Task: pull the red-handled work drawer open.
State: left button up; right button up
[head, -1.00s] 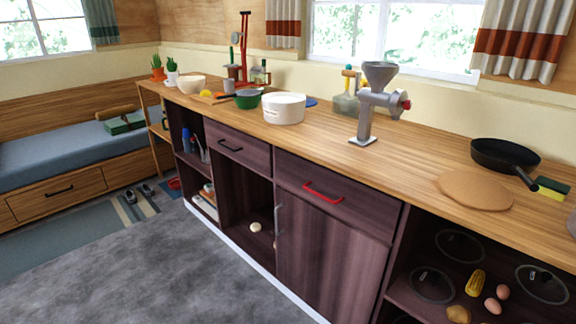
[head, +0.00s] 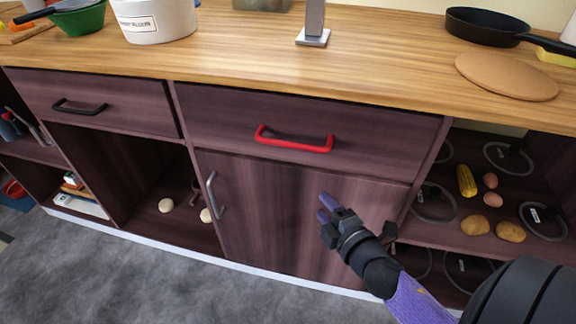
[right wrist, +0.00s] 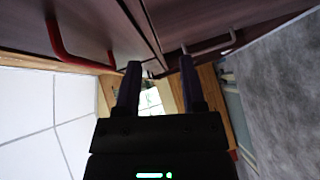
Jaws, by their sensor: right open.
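The work drawer (head: 225,119) is a dark purple-brown wooden front under the counter, flush with the cabinet and closed. Its red bar handle (head: 294,141) sits across the middle of the front; the red handle (right wrist: 65,45) also shows at upper left in the right wrist view. My right gripper (head: 326,207) is in front of the cabinet door, below and a little right of the red handle, apart from it. In the right wrist view its two dark fingers (right wrist: 158,85) are spread with nothing between them. My left gripper is out of view.
Below the drawer is a cabinet door (head: 290,215) with a grey handle (head: 215,195). A black-handled drawer (head: 95,100) is to the left. Open shelves with lids, corn (head: 466,181), eggs and potatoes are at right. The wooden counter (head: 240,60) overhangs the drawers. Grey floor in front is clear.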

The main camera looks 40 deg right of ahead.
aim_at(291, 145)
notch_tip(291, 145, up, 9)
jog(key=w+a+n+t+y+b, duration=0.1)
jog(key=w+a+n+t, duration=0.1)
jog(key=n+t, duration=0.25)
jog(key=shift+g, duration=0.35)
jog(key=w, duration=0.5)
jog(key=w+d+r, duration=0.1)
jog(key=w, duration=0.2)
jog(key=shift+w+b, duration=0.3)
jog(key=shift+b, duration=0.1)
jog(key=c, duration=0.6)
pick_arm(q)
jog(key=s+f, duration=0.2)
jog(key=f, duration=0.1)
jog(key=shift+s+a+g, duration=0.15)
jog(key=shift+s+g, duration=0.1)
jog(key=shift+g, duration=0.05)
pick_arm(e)
jog(key=shift+f, duration=0.1)
grip_shut()
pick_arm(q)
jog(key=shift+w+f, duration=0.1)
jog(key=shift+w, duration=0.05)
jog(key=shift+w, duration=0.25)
